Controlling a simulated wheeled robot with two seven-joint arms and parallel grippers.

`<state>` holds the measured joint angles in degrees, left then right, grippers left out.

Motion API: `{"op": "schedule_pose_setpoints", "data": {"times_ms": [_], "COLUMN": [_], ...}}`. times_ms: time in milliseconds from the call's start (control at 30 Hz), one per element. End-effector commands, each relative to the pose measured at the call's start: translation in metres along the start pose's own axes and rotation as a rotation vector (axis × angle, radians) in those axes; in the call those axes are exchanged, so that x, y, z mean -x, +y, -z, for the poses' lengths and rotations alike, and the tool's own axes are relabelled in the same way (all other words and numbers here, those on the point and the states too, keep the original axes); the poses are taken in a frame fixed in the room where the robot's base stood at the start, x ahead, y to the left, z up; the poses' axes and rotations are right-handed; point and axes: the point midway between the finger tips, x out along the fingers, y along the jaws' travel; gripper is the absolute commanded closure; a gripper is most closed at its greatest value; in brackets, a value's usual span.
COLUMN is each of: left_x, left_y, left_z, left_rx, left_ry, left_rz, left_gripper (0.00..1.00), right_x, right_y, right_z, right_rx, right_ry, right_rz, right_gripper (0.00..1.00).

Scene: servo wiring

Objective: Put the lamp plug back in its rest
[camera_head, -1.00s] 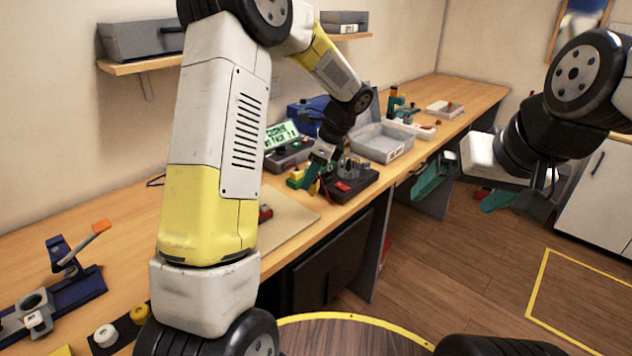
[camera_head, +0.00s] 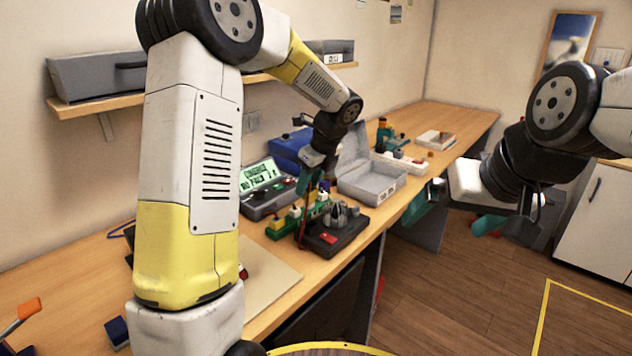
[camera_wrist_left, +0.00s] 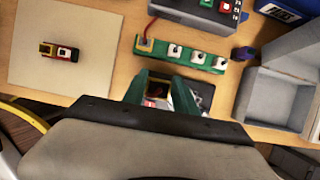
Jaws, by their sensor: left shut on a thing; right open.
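My left gripper (camera_head: 315,186) is above the black unit (camera_head: 345,233), which has a red label and a dark knob-like top. In the left wrist view its green fingers (camera_wrist_left: 163,94) are shut on a small brown-yellow thing (camera_wrist_left: 157,89), probably the lamp plug; the wrist housing hides much of it. A green strip (camera_wrist_left: 189,57) lies just beyond the fingers, with several white sockets and a yellow block (camera_wrist_left: 145,44) with a red wire at its left end. I cannot tell which part is the plug's rest. My right gripper (camera_head: 456,212) is open and empty, off the table's edge.
A grey open box (camera_head: 372,184) stands right of the strip. A device with a lit green screen (camera_head: 263,180) and a blue case (camera_head: 290,147) stand behind. A beige board (camera_wrist_left: 75,84) at left holds a small red-black part (camera_wrist_left: 60,51). The far bench is partly clear.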

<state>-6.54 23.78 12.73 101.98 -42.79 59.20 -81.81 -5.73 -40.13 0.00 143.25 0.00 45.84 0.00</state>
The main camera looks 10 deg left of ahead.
Motion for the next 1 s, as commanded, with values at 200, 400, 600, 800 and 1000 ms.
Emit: {"op": "schedule_pose_setpoints", "data": {"times_ms": [200, 400, 600, 800, 1000], "left_x": [-0.015, -0.033, -0.046, -0.052, -0.052], "left_y": [0.0, 0.001, 0.0, 0.0, 0.0], "left_z": [0.006, 0.013, 0.019, 0.022, 0.022], "left_rx": [0.001, 0.0, 0.0, 0.0, 0.001], "left_ry": [0.001, 0.0, 0.0, 0.0, 0.0], "left_rz": [-0.002, -0.003, -0.002, -0.001, -0.001], "left_gripper": [1.0, 1.0, 1.0, 1.0, 1.0], "right_x": [0.0, 0.0, 0.0, 0.0, 0.0], "right_y": [0.0, 0.0, 0.0, 0.0, 0.0], "right_z": [0.0, 0.0, 0.0, 0.0, 0.0], "right_rx": [0.0, 0.0, 0.0, 0.0, 0.0], "right_ry": [0.0, 0.0, 0.0, 0.0, 0.0], "right_rz": [0.0, 0.0, 0.0, 0.0, 0.0], "right_gripper": [0.01, 0.01, 0.01, 0.01, 0.01]}}
